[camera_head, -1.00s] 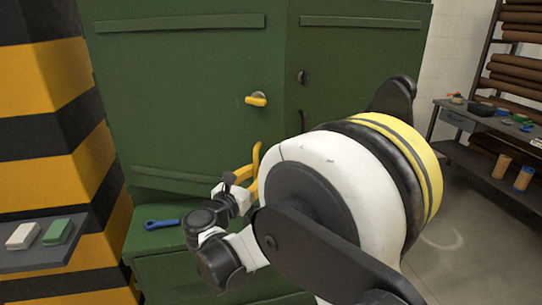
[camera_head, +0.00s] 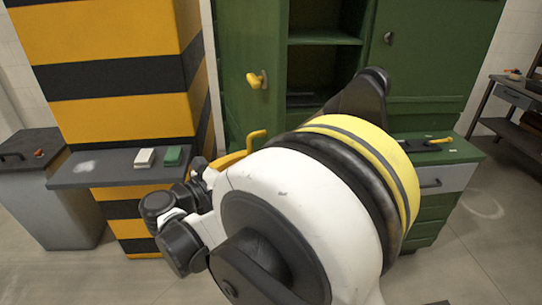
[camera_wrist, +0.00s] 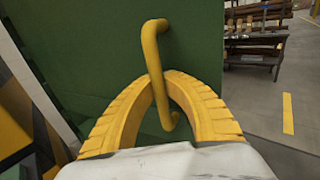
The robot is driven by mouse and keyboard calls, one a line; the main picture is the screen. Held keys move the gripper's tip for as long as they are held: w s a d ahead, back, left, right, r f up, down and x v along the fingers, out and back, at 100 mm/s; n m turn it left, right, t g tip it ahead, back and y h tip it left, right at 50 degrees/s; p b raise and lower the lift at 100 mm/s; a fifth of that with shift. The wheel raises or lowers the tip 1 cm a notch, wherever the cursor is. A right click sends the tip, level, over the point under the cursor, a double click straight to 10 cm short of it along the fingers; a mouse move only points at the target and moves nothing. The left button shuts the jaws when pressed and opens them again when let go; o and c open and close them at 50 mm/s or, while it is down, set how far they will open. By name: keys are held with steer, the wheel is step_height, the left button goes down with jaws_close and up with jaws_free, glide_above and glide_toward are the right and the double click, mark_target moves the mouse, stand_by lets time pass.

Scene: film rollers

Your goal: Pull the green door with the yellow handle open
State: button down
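The green door (camera_head: 236,60) stands swung open at the left of the cabinet, whose shelves show beside it. Its yellow pull handle (camera_head: 250,141) is a bent bar, also large in the wrist view (camera_wrist: 153,55). My gripper (camera_head: 238,156) has yellow ribbed fingers. In the wrist view my gripper (camera_wrist: 163,82) has its fingertips drawn together around the handle bar. My white and yellow arm hides the door's lower part in the head view.
The right green door (camera_head: 435,65) is closed. A black-and-yellow striped pillar (camera_head: 110,65) stands close left, with a grey ledge (camera_head: 90,173) holding white and green blocks. A grey bin (camera_head: 45,205) is further left. Floor shows at right; a drawer unit (camera_head: 445,180) juts below the cabinet.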

steer(key=s+a, duration=0.2)
steer(key=a, duration=0.5)
steer(key=shift+a+f, duration=0.15)
steer(key=shift+f, duration=0.05)
steer(key=c, duration=1.4)
jaws_free()
steer(key=shift+s+a+r, duration=0.1)
steer(key=v, duration=1.2)
